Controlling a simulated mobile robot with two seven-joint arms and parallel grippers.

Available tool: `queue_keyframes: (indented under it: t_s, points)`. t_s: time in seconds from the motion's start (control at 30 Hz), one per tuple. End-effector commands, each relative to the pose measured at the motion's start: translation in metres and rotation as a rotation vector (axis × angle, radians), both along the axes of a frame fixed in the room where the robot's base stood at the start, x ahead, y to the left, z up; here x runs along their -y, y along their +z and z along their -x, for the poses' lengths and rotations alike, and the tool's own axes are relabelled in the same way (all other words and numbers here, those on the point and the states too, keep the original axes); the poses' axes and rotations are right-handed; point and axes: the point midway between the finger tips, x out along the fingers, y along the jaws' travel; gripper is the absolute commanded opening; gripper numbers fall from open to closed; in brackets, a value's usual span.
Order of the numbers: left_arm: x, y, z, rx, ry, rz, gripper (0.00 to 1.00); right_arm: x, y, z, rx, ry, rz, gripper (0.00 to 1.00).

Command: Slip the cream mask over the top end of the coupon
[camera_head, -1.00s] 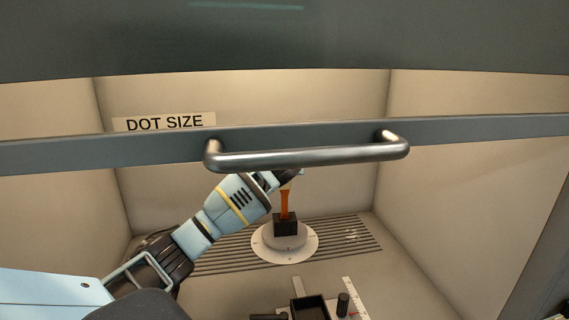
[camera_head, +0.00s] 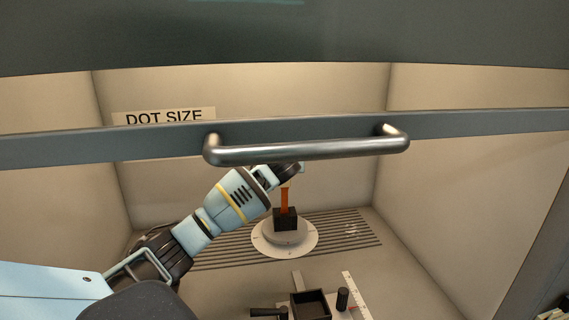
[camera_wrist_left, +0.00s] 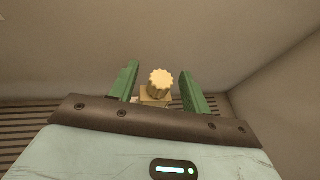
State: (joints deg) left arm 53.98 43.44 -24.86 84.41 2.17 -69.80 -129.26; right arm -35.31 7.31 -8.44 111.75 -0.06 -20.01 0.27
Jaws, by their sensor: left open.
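The orange coupon (camera_head: 285,200) stands upright in a black block (camera_head: 285,219) on a round pale turntable (camera_head: 262,238). My left gripper (camera_head: 290,170) is near the coupon's top, just below the metal handle. In the left wrist view its green fingers (camera_wrist_left: 158,88) are open, one on each side of a cream ribbed knob (camera_wrist_left: 160,79), apart from it. The knob, seemingly the cream mask's, sits over a tan square part (camera_wrist_left: 155,97). The coupon is not visible in that view, so I cannot tell how the mask sits on it. My right gripper is out of view.
A sash with a metal handle (camera_head: 305,151) crosses in front of the cabinet. A black tray (camera_head: 311,304), a dark peg (camera_head: 343,299) and a ruler (camera_head: 357,296) lie near the front. A slatted grille (camera_head: 345,232) surrounds the turntable. A "DOT SIZE" label (camera_head: 163,117) is behind.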

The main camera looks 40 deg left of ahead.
Motion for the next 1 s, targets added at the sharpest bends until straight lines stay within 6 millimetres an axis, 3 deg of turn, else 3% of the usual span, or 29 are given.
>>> queue_keyframes:
  t_s: [0.2, 0.57, 1.0]
  points:
    - [0.0, 0.0, 0.0, 0.0, 0.0, 0.0, 0.69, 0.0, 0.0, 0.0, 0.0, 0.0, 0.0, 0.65]
    - [0.001, 0.0, 0.0, 0.0, 0.0, 0.0, 0.69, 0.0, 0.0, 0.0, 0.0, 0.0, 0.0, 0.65]
    - [0.014, 0.01, 0.018, -0.001, 0.0, -0.001, 0.69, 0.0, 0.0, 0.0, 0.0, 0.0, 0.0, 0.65]
